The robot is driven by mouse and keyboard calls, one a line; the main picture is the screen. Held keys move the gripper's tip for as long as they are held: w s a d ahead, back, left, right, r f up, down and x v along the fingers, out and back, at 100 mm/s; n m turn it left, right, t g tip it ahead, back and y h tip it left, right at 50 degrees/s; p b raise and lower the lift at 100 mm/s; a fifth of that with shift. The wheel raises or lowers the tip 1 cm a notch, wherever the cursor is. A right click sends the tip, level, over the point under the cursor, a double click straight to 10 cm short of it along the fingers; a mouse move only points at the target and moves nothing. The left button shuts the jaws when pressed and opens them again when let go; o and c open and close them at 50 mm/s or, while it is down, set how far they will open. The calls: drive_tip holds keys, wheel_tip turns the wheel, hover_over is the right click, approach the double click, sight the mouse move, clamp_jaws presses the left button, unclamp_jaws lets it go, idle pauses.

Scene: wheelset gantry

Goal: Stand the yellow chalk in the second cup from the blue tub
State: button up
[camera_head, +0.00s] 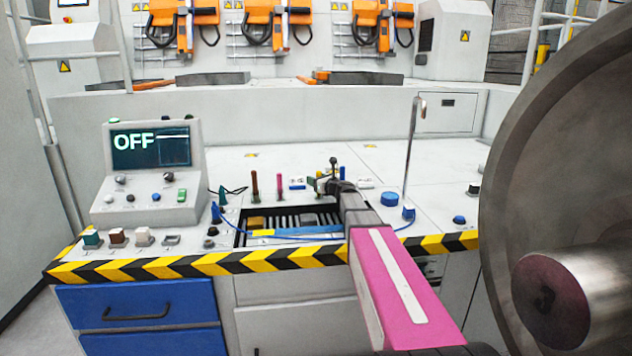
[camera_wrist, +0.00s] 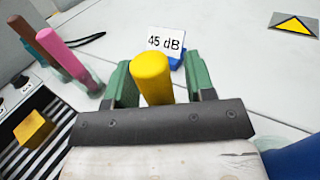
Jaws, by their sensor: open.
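The yellow chalk (camera_wrist: 152,78) is upright between the two green fingers of my open gripper (camera_wrist: 160,85) in the wrist view. A gap shows on its right side; its foot and any cup under it are hidden. In the head view my gripper (camera_head: 332,181) is over the white bench top and hides most of the chalk. A pink chalk (camera_wrist: 62,45) and a brown chalk (camera_wrist: 48,42) stand in teal cups at left; they also show in the head view as pink (camera_head: 280,184) and brown (camera_head: 255,184). The blue tub (camera_head: 389,199) stands right of my gripper.
A slotted recess (camera_head: 240,238) with a yellow block (camera_head: 256,223) lies at the front. A thin metal post (camera_head: 411,150) and a large wheel (camera_head: 520,130) stand at right. A control panel (camera_head: 150,170) is at left.

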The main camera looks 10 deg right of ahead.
drive_tip(key=v, duration=1.2)
